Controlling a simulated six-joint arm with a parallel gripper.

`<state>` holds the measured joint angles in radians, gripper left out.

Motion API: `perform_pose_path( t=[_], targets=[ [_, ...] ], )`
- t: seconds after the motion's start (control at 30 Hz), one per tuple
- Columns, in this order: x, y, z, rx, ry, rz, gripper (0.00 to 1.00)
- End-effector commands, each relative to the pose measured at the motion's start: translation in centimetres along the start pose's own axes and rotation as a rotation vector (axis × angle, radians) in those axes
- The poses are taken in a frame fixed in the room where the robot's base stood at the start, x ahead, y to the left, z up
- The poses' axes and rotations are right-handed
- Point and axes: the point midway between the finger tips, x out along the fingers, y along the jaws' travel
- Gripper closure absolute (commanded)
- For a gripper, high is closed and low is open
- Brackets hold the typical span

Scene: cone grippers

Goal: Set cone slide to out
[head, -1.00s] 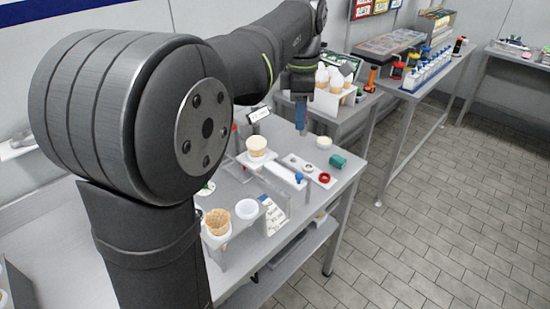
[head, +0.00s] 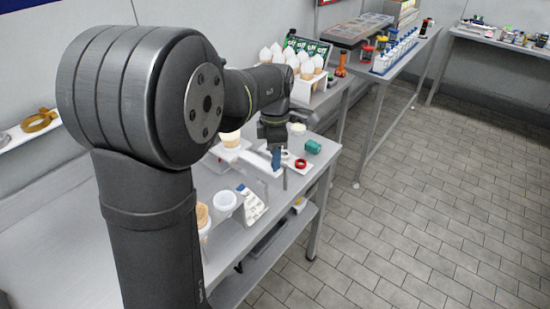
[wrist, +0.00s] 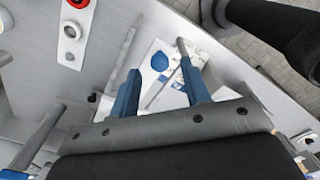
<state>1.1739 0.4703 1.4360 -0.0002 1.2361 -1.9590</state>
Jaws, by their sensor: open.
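The cone slide (head: 262,161) is a pale bar on the bench, partly hidden behind my gripper in the head view. A cream cone or cup (head: 230,139) stands at its far left end. A round blue knob (wrist: 160,62) shows in the wrist view, between my two fingers in the picture. My gripper (wrist: 158,58) is open, with blue fingers and grey tips on either side of the knob. I see no finger touching it, and its depth is hard to tell. In the head view my gripper (head: 279,165) points down over the slide's near end.
A red ring (head: 300,163) and a white ring (wrist: 70,31) lie on a white strip beside the slide. A teal part (head: 313,146) is near the bench's right edge. White cup (head: 225,201) and waffle cone (head: 202,215) stand nearer. Bare floor lies right.

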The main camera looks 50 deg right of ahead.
Motion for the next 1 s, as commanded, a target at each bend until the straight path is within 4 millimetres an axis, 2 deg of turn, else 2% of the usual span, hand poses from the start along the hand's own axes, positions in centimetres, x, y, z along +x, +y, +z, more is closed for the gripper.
perform_pose_path(
  t=[0.2,0.5,0.7,0.73,0.9,1.0],
  targets=[
    [1.8,0.0,0.0,0.0,0.0,0.0,0.57],
    [2.0,0.0,0.0,0.0,0.0,0.001,0.57],
    [2.0,0.0,0.0,0.0,0.0,0.001,0.96],
    [2.0,0.0,0.0,0.0,0.0,0.001,1.0],
    [2.0,-0.1,0.1,0.001,0.0,0.001,1.0],
    [2.0,-0.8,0.9,0.004,0.0,0.001,1.0]
  ],
)
